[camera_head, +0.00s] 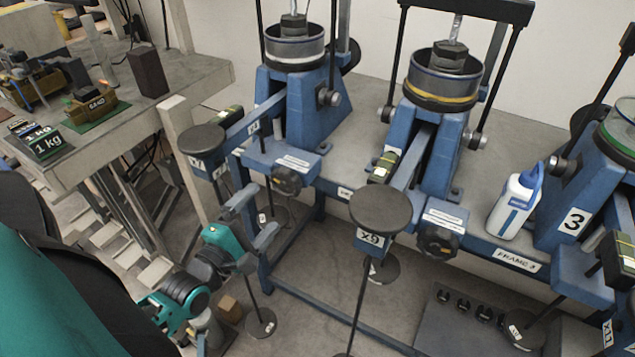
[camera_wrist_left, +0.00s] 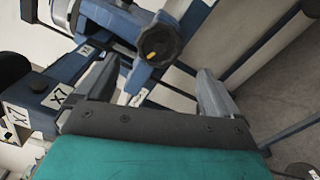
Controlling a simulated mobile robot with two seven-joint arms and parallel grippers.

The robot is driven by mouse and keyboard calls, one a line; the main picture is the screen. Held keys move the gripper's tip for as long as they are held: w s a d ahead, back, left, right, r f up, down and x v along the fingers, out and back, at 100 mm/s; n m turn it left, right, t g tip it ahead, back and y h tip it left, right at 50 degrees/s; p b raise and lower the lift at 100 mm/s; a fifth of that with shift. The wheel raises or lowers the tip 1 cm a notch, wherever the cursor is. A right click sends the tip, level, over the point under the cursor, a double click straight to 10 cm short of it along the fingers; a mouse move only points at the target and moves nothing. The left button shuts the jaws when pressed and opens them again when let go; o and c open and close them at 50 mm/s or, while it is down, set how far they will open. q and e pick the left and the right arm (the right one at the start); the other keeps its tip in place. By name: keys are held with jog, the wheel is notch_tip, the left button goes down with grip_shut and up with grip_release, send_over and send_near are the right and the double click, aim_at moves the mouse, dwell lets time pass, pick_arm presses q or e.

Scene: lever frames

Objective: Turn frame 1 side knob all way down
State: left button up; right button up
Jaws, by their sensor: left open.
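The leftmost blue frame (camera_head: 308,110) has a dark side knob (camera_head: 287,180) on its front face, below a white label. In the left wrist view the knob (camera_wrist_left: 158,45) is a dark lobed disc with a yellow mark, ahead of the fingers. My left gripper (camera_head: 254,219), with a teal body and grey fingers, is open and empty. It is below and to the left of the knob, apart from it. In the left wrist view the gripper's two fingers (camera_wrist_left: 158,88) stand wide apart. My right gripper is not in view.
A round dark weight plate marked X7 (camera_head: 201,139) hangs left of the knob; one marked X9 (camera_head: 380,208) hangs to its right. The middle frame has its own knob (camera_head: 438,243). A white-blue bottle (camera_head: 516,205) stands by frame 3 (camera_head: 575,220). A stone-topped table (camera_head: 190,75) is at left.

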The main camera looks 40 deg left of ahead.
aim_at(283, 186)
pick_arm(q)
jog(key=w+b, duration=0.1)
jog(key=w, duration=0.2)
jog(key=w+b, duration=0.2)
jog(key=w, duration=0.1)
jog(key=w+a+b, duration=0.1)
jog(key=w, duration=0.2)
jog(key=shift+w+a+f, duration=0.1)
jog(key=shift+w, duration=0.2)
jog(key=shift+c, duration=0.5)
jog(key=c, duration=1.3)
jog(key=shift+n+b, duration=0.3)
jog(key=shift+b, duration=0.4)
jog(key=o, duration=1.1)
jog(key=shift+r+n, duration=0.2)
jog(key=shift+n, duration=0.1)
jog(key=shift+o, duration=1.3)
jog(key=shift+w, duration=0.2)
jog(key=shift+o, duration=0.2)
jog(key=shift+s, duration=0.1)
